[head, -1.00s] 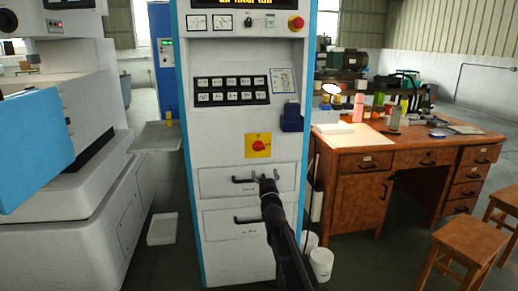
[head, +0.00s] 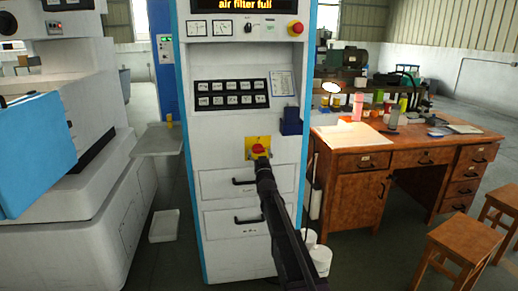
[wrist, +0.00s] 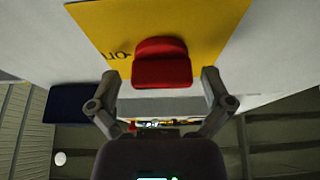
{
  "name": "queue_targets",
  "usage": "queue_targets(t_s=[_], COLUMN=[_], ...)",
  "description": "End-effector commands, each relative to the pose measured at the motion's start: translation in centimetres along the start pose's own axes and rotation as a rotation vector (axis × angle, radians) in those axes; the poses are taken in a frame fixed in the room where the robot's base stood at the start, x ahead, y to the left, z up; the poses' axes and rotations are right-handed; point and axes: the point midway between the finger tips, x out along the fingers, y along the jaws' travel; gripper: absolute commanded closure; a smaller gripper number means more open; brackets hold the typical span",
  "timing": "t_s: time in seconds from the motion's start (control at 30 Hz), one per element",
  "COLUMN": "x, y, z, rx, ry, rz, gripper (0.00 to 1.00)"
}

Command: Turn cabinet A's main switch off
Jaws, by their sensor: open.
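Cabinet A's main switch (head: 258,149) is a red knob on a yellow plate (head: 249,143), on the front of the tall white and blue cabinet (head: 222,133) in the head view. In the wrist view the red knob (wrist: 161,66) sticks out from the yellow plate (wrist: 205,30), with part of a dark label on its left side. My gripper (head: 260,158) is at the lower part of the plate in the head view. In the wrist view my gripper (wrist: 159,88) is open, one finger on each side of the knob, with gaps between. Contact is not visible.
Drawers with black handles (head: 245,182) lie below the switch. A dark blue box (head: 291,119) is fixed to the cabinet at right. A display (head: 245,4) reads "air filter full", with a red button (head: 295,28) beneath. A wooden desk (head: 380,150) stands right.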

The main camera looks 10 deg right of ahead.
Motion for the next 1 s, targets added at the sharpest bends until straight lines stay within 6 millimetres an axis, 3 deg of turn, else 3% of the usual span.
queue_targets(t_s=[0.47,0.7,0.73,1.0], x=[0.84,0.84,0.85,0.89], y=[-0.17,-0.16,-0.16,-0.15], z=[0.01,0.01,0.01,0.01], rx=[0.0,0.0,0.0,-0.007], ry=[0.0,0.0,0.0,0.0], rz=[-0.001,-0.001,-0.001,-0.004], gripper=[0.0,0.68,0.74,0.74])
